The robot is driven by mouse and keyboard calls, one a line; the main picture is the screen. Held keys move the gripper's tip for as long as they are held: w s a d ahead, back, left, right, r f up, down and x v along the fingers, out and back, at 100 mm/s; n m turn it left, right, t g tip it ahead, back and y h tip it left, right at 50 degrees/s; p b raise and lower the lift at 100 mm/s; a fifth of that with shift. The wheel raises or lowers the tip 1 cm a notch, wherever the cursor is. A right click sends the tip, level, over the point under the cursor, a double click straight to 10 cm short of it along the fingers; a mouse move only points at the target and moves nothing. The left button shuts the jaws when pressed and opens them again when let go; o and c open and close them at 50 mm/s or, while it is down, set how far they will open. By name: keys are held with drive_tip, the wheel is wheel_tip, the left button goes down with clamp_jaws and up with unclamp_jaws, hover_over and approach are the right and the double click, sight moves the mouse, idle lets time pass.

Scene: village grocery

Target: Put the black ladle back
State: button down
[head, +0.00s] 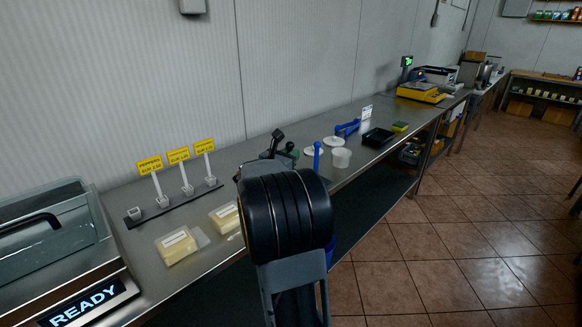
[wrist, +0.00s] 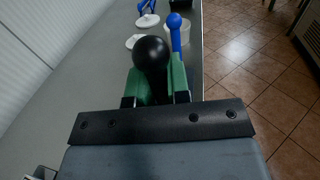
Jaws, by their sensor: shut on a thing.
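My gripper (wrist: 155,78) has green fingertips and is shut on the black ladle (wrist: 151,53), whose round black end sticks out between them in the wrist view. In the head view the black ladle (head: 277,136) shows as a small dark shape beyond my arm, beside a green fingertip; my arm hides most of the gripper (head: 286,150). It is over the steel counter. A white tub (head: 341,158) stands just beyond, with a blue-handled utensil (head: 317,154) at it. The tub (wrist: 180,36) and blue utensil (wrist: 174,22) also show in the wrist view.
White discs (head: 313,151) lie near the tub, with a blue tool (head: 347,128), a black tray (head: 377,137) and a yellow-green sponge (head: 400,127) farther along. Wrapped yellow blocks (head: 177,246) and price signs (head: 150,164) are at left. Tiled floor (head: 450,250) is open at right.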

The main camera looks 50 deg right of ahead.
drive_tip(key=shift+w+d+f, duration=0.15)
drive_tip(key=shift+d+f, duration=0.05)
drive_tip(key=shift+f, duration=0.85)
drive_tip(key=shift+w+d+f, duration=0.15)
drive_tip(key=shift+d+f, duration=0.05)
drive_tip(key=shift+f, duration=0.85)
drive_tip(key=shift+b, duration=0.3)
drive_tip(key=shift+f, duration=0.2)
drive_tip(key=c, duration=1.1)
unclamp_jaws()
drive_tip(key=shift+r, duration=0.1)
